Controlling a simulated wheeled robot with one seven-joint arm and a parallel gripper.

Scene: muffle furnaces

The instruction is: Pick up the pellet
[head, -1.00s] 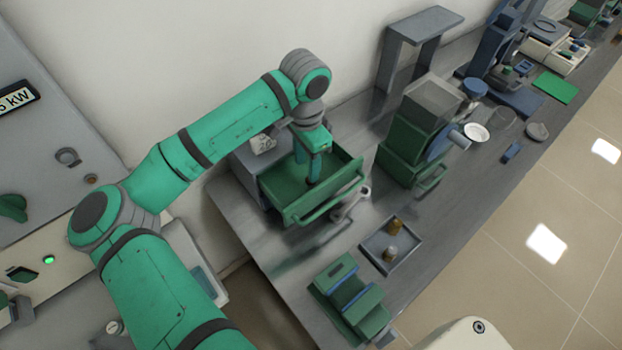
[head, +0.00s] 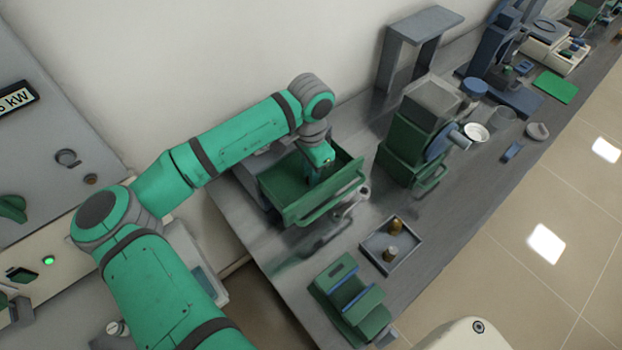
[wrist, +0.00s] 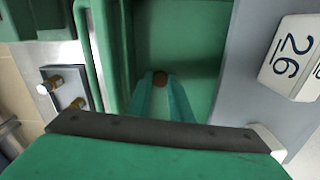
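In the head view my gripper (head: 322,176) is low inside the green drawer (head: 285,188), and the pellet is hidden there.
Drawer walls stand close around my gripper. A white block marked 26 (wrist: 292,58) sits to the right in the wrist view. A small grey tray (head: 375,256) with two brass pieces lies in front of the drawer. A green machine (head: 405,140) stands to the right.

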